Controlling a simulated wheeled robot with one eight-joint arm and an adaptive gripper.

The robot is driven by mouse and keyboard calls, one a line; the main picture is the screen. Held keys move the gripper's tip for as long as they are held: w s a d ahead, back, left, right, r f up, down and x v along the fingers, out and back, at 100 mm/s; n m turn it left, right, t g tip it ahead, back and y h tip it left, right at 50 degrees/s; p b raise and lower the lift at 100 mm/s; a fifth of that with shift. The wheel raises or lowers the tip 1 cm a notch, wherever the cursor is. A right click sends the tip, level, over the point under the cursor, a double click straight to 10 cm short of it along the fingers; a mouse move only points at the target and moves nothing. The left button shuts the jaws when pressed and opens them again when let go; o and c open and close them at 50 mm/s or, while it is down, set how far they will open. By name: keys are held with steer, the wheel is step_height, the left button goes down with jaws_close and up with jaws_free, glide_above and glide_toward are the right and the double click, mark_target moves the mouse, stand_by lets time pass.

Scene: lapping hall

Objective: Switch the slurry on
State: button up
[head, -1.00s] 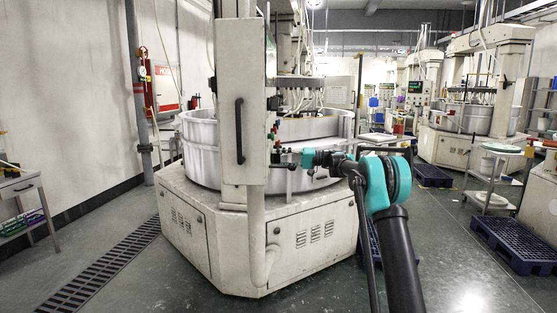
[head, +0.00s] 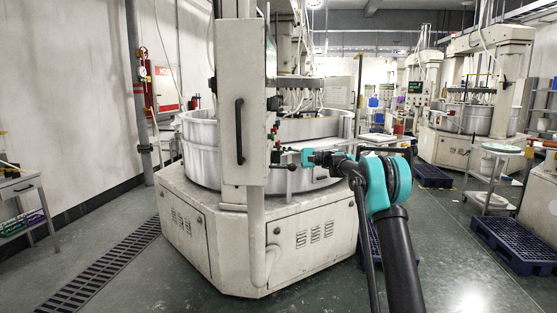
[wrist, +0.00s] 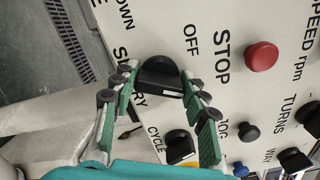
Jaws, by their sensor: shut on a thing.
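The slurry knob (wrist: 158,72) is a black rotary knob on the pale control panel, beside a partly hidden label that reads as "SLURRY". The word "OFF" is printed to its right. A pale mark shows along its lower side. My gripper (wrist: 161,78) has its two fingers closed on either side of the knob, touching it. In the head view my gripper (head: 291,158) reaches the right side of the machine's upright control cabinet (head: 240,100). The knob is too small to make out there.
Near the knob are the red stop button (wrist: 262,56), a black jog knob (wrist: 248,132), a cycle control (wrist: 180,143) and a blue button (wrist: 240,169). The round metal tub (head: 200,150) stands behind the cabinet. Blue pallets (head: 515,245) lie on the floor at right.

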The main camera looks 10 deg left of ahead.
steer(key=shift+m, duration=0.4)
steer(key=o, duration=1.2)
steer(key=shift+d, duration=0.1)
steer(key=d, duration=1.2)
steer(key=shift+w, duration=0.4)
steer(key=shift+f, duration=0.1)
